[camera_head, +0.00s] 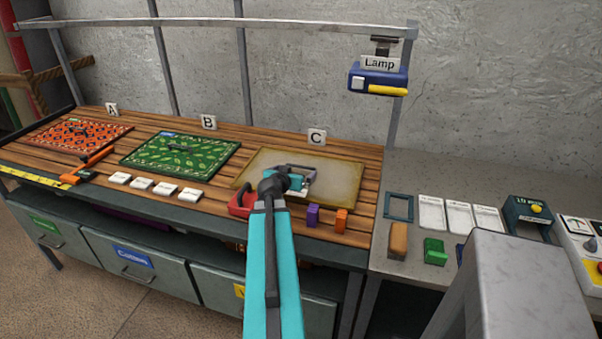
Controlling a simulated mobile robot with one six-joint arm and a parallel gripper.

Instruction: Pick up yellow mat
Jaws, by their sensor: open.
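The yellow mat (340,172) lies flat on the wooden bench beneath the C sign. It is plain pale yellow with a darker border. My gripper (309,176) is over the middle of the mat, and my arm comes up from the bottom of the view. The jaws are open. My wrist hides part of the mat's left and middle, so I cannot tell whether the jaws touch it or whether anything lies between them.
A green mat (150,156) and a red-orange mat (62,134) lie to the left. A red object (240,206), a purple block (312,216) and an orange block (341,219) sit along the front. A lamp (378,80) hangs at the upper right.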

